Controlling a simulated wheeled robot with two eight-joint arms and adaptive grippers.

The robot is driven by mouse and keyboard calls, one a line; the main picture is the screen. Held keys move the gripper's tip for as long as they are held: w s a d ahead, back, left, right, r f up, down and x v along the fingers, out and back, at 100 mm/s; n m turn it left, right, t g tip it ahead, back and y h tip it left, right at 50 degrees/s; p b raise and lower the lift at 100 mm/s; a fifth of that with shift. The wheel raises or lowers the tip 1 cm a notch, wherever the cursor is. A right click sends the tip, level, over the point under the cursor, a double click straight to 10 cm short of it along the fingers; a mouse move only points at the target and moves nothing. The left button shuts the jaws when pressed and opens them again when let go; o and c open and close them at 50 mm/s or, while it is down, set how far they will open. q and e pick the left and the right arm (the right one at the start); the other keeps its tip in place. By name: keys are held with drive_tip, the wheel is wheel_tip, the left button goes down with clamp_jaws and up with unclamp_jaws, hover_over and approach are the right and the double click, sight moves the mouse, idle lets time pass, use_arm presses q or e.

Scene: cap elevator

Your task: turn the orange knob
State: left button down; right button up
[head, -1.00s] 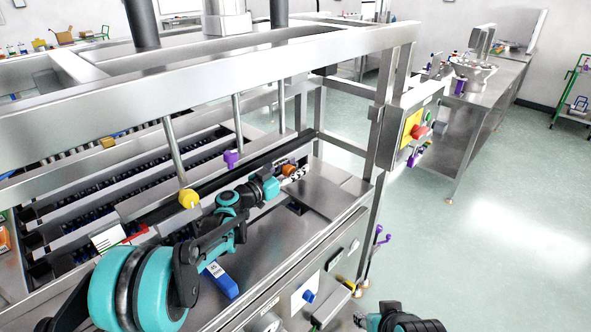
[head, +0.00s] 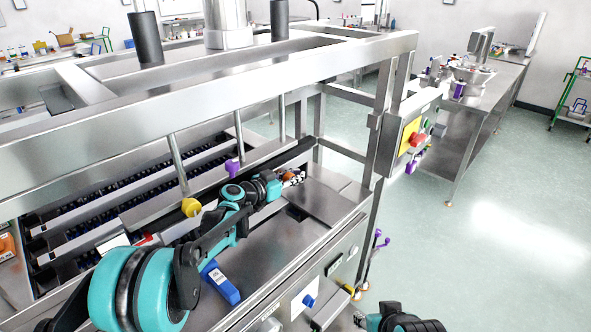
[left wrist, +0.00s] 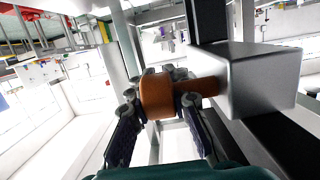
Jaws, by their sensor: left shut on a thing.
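The orange knob (left wrist: 156,96) is a short round cylinder on an orange shaft that comes out of a metal block (left wrist: 262,82). In the left wrist view it sits between the fingers of my left gripper (left wrist: 160,98), which is shut on it from both sides. In the head view my left gripper (head: 291,179) is at the far inner end of the machine, and the knob is hidden there behind the gripper and wrist.
A metal frame beam (head: 215,85) crosses above. A blue-handled item (head: 221,284) lies on the deck below the arm. A control box (head: 410,130) is mounted on the right post.

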idle(0.4)
use_arm(q)
drive_tip(key=c, duration=1.4)
unclamp_jaws()
drive_tip(key=shift+f, duration=0.1)
drive_tip(key=shift+o, duration=0.2)
